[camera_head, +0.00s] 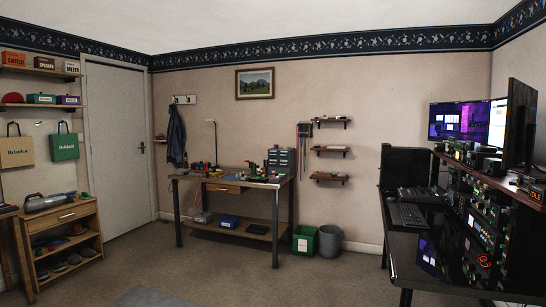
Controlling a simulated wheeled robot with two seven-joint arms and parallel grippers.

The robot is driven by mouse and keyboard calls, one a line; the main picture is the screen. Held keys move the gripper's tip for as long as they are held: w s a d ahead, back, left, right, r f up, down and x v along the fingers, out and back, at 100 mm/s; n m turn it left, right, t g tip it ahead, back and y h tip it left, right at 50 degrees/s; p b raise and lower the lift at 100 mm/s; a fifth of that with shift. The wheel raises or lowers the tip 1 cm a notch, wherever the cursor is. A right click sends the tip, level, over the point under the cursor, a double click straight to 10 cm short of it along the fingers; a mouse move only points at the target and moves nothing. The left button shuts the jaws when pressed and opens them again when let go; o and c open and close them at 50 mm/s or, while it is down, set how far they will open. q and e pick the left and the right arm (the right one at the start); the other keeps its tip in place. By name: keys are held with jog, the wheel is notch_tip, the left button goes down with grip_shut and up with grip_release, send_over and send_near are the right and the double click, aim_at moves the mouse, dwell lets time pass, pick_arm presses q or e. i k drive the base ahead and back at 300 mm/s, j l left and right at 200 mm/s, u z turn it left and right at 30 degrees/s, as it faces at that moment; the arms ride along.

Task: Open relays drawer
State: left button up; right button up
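No drawer here carries a readable "relays" label. A small blue-grey drawer cabinet (281,158) stands at the right end of the workbench (222,183) against the far wall. Its single drawers are too small to make out. The workbench also has a wooden drawer (223,188) under its top, and it looks shut. The wooden shelf unit at the left has a drawer (70,215) with a handle, which also looks shut. Neither of my grippers is in view.
A black desk with monitors (459,122) and radio gear fills the right side. A green bin (304,240) and a grey bin (329,241) stand right of the workbench. A white door (116,150) is at the left. The carpet (222,275) in the middle is open.

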aim_at(272, 152)
jog(key=i+u, duration=0.15)
jog(key=i, duration=4.6)
